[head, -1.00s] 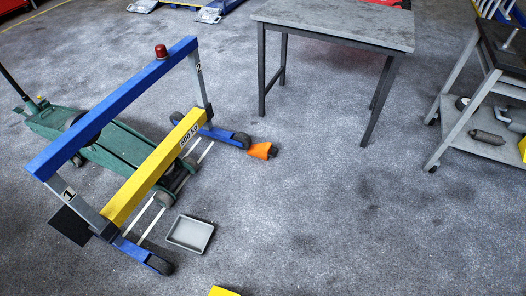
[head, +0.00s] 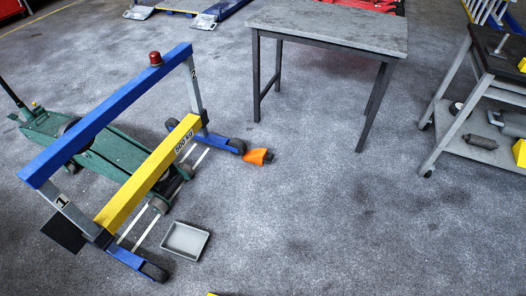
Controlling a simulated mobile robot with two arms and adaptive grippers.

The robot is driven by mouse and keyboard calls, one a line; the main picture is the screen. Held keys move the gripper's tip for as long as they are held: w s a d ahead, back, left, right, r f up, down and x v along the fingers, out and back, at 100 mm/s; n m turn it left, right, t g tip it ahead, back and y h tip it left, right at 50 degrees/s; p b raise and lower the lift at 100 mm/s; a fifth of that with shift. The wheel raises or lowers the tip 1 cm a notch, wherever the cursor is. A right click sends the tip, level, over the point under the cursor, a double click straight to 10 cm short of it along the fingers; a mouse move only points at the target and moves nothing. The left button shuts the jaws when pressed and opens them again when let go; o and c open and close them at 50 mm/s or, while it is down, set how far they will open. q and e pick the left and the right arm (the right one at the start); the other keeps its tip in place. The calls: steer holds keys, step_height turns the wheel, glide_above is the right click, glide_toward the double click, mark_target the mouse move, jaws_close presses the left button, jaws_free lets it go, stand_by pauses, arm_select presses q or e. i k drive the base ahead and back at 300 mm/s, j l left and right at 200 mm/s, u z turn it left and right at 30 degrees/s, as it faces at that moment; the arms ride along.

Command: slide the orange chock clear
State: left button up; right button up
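The orange chock (head: 256,157) lies on the grey floor, right beside the far wheel (head: 237,146) of the blue and yellow frame (head: 150,175). Whether it touches the wheel is hard to tell. A dark part shows at the chock's right end. The green trolley jack (head: 110,150) stands under the frame, partly hidden by its beams. Neither of my grippers shows in the head view.
A grey tray (head: 186,240) lies on the floor near the frame's near wheel (head: 153,272). A grey table (head: 330,27) stands behind the chock, and a trolley with shelves (head: 470,145) stands at the right. The floor right of the chock is clear.

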mark_target(258, 156)
steer(key=l+u, duration=0.45)
steer(key=l, duration=1.3)
steer(key=i+l+u, duration=0.4)
steer(key=i+l, duration=0.25)
steer(key=i+l+u, duration=0.4)
steer(key=i+l, duration=0.35)
steer(key=l, duration=0.2)
steer(key=i+l+u, duration=0.1)
steer(key=i, duration=0.25)
steer(key=i+l, duration=0.15)
steer(key=i, duration=0.2)
steer(key=j+u, duration=0.05)
